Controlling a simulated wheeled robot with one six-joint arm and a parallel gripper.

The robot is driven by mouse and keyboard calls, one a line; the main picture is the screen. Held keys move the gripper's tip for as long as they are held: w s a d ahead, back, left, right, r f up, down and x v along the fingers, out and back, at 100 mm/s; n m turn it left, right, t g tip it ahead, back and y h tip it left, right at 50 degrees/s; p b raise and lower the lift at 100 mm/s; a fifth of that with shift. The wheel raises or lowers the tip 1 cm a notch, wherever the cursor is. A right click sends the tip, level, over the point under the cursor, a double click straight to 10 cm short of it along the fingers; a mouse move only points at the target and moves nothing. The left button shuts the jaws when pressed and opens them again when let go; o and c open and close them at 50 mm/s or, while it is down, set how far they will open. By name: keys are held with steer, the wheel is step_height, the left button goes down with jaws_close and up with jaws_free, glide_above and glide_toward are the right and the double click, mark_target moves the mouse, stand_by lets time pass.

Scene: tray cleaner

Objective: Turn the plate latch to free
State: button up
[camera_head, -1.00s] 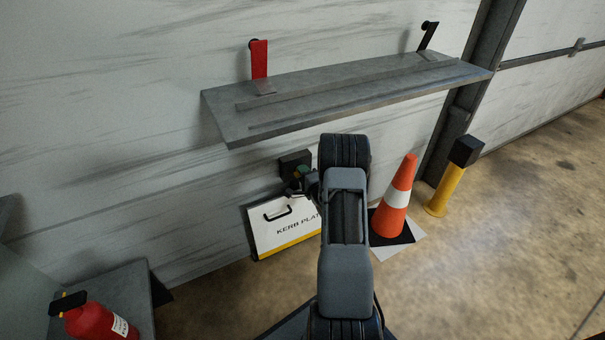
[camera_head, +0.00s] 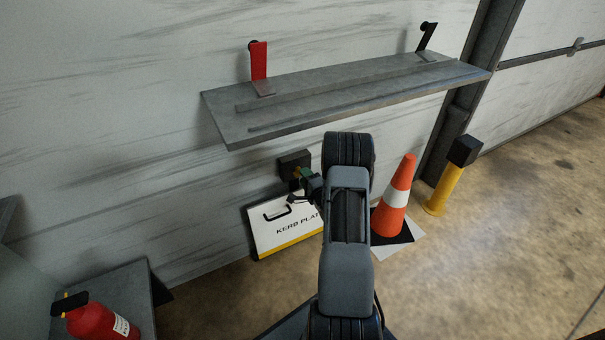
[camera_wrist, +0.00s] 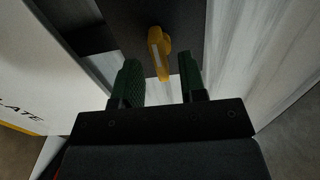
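The plate latch (camera_wrist: 158,52) is a small yellow lever on a dark block (camera_wrist: 115,20) in the wrist view, upright in the picture with a slight tilt. My gripper (camera_wrist: 160,75) is open. Its two green fingers stand left and right of the latch's lower end, with a gap on each side. In the head view my gripper (camera_head: 304,177) is small and partly hidden by my arm, in front of the black block (camera_head: 292,160) on the wall. The white kerb plate (camera_head: 272,235) with a black handle and yellow lower edge leans on the wall below.
A grey shelf (camera_head: 340,105) juts from the wall above my arm, with a red bracket (camera_head: 259,62) and a black one (camera_head: 428,38). An orange cone (camera_head: 397,195) and a yellow post (camera_head: 445,188) stand right. A red extinguisher (camera_head: 95,322) is lower left.

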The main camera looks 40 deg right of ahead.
steer(key=s+a+p, duration=0.1)
steer(key=s+p, duration=0.1)
steer(key=s, duration=0.9)
steer(key=shift+s+a, duration=0.15)
steer(key=shift+a, duration=0.15)
